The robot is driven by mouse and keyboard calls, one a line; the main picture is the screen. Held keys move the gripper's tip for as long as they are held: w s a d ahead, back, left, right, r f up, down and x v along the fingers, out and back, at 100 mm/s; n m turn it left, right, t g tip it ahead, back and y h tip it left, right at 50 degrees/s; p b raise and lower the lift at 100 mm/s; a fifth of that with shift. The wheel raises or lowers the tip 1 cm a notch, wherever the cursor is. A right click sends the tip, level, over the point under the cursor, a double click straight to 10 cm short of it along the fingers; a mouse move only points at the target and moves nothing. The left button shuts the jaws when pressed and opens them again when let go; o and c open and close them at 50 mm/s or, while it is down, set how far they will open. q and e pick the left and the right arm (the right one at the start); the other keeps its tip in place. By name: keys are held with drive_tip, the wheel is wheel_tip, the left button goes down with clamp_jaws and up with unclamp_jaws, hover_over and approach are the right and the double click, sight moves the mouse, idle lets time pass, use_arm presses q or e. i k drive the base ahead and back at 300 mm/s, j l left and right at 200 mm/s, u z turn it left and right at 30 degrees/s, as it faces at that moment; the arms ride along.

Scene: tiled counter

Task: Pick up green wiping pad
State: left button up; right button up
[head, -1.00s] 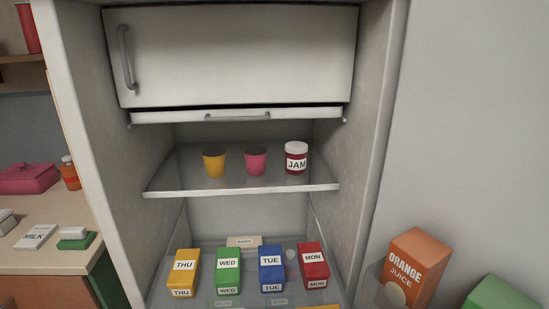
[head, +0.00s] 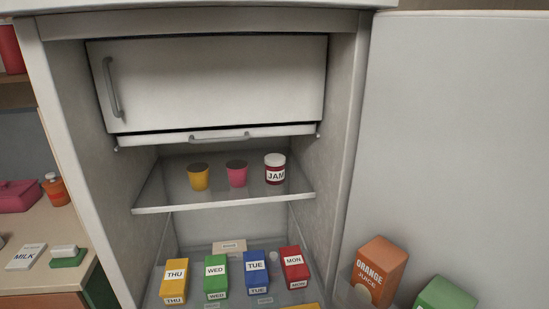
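The green wiping pad (head: 68,261) lies on the counter at the left, near the counter's front right corner. A white block-like part (head: 64,251) sits on top of it. Neither of my grippers is in view.
A milk carton (head: 26,257) lies left of the pad, with an orange bottle (head: 56,189) and a pink container (head: 17,196) behind. The open fridge (head: 80,160) stands right of the counter, holding cups, a jam jar (head: 275,168) and labelled boxes. An orange juice carton (head: 379,270) is at the door.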

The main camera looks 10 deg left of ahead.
sight(67, 256)
drive_tip(key=u, duration=1.6)
